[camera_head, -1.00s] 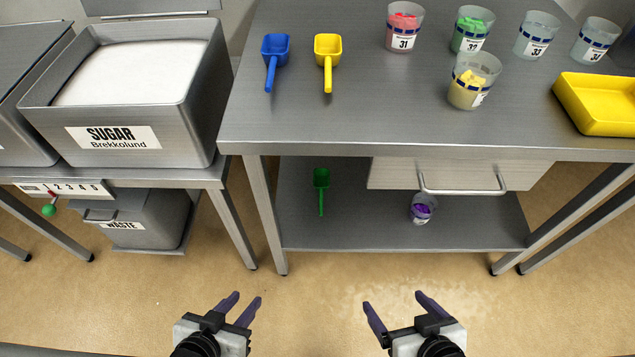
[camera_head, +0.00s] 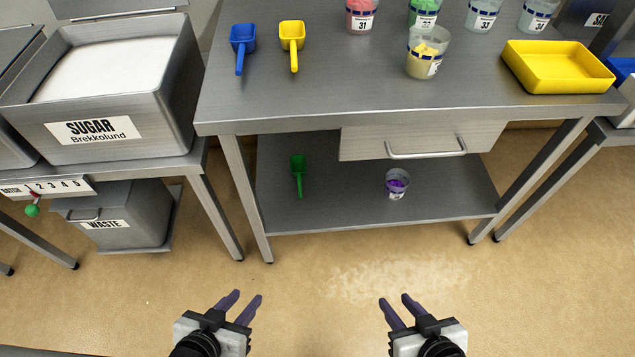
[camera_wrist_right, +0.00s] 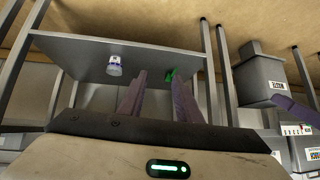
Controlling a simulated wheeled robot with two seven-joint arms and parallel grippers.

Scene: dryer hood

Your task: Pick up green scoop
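The green scoop (camera_head: 298,174) lies on the lower shelf of the steel table, its handle toward the front. In the right wrist view a small part of the green scoop (camera_wrist_right: 170,76) shows between my fingers, partly hidden by one. My left gripper (camera_head: 240,305) is open and empty, in front of the table and apart from the scoop. My right gripper (camera_head: 402,312) is open and empty, also in front of the table, to the right of the scoop. Its fingers (camera_wrist_right: 158,95) stand apart in the right wrist view.
The lower shelf (camera_head: 340,205) also holds a cup with purple contents (camera_head: 397,184). A drawer (camera_head: 370,142) hangs above its right part. On the tabletop are a blue scoop (camera_head: 243,40), a yellow scoop (camera_head: 292,38), several cups and a yellow tray (camera_head: 556,68). Open floor lies before the table.

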